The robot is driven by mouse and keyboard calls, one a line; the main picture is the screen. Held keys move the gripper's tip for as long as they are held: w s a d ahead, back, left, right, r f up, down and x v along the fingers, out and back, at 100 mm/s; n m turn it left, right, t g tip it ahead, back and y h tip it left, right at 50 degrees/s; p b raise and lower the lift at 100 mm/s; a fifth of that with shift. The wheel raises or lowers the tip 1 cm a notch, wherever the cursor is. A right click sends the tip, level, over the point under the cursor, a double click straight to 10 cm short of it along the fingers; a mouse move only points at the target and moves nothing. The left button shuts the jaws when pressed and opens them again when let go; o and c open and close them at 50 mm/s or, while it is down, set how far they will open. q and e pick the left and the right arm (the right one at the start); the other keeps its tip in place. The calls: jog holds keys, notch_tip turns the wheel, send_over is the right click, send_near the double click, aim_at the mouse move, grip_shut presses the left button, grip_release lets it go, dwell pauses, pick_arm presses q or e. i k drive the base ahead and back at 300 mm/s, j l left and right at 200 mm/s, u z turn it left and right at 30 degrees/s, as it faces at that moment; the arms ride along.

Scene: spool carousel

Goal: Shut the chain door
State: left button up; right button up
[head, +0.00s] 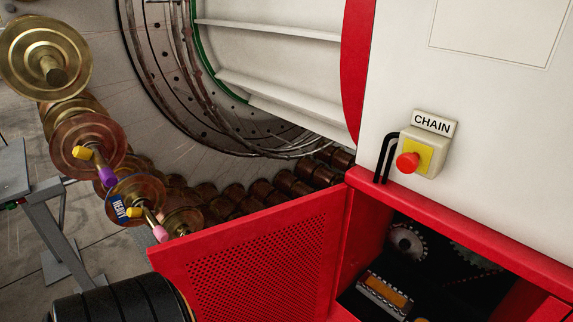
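The chain door (255,265) is a red panel with a perforated mesh. It stands open, swung out to the left of the red-framed compartment (455,232). Its hinge side appears to be at the compartment's left edge. Inside the dark compartment are toothed sprockets (407,242) and a block with an orange top (385,292). A CHAIN sign (432,122) is on the white cabinet above. Neither of my grippers is in view. The lower part of the door is cut off by the picture's bottom edge.
A red button on a yellow plate (408,163) and a black bar handle (385,157) stick out above the compartment. Brass-coloured spools (45,55) line the carousel on the left, one tagged HEAVY (122,212).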

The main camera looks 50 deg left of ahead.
aim_at(277, 264)
jog(key=k+j+z, duration=0.2)
jog(key=j, duration=0.3)
jog(key=k+j+z, duration=0.2)
jog(key=j, duration=0.3)
jog(key=k+j+z, duration=0.25)
jog(key=j, duration=0.2)
jog(key=k+j+z, duration=0.2)
jog(key=j, duration=0.2)
jog(key=k+j, duration=0.15)
jog(key=j, duration=0.25)
jog(key=k+j, duration=0.2)
jog(key=j, duration=0.15)
jog(key=k+j, duration=0.15)
jog(key=j, duration=0.25)
jog(key=k+j, duration=0.15)
jog(key=j, duration=0.2)
jog(key=i, duration=0.1)
jog(key=z, duration=0.05)
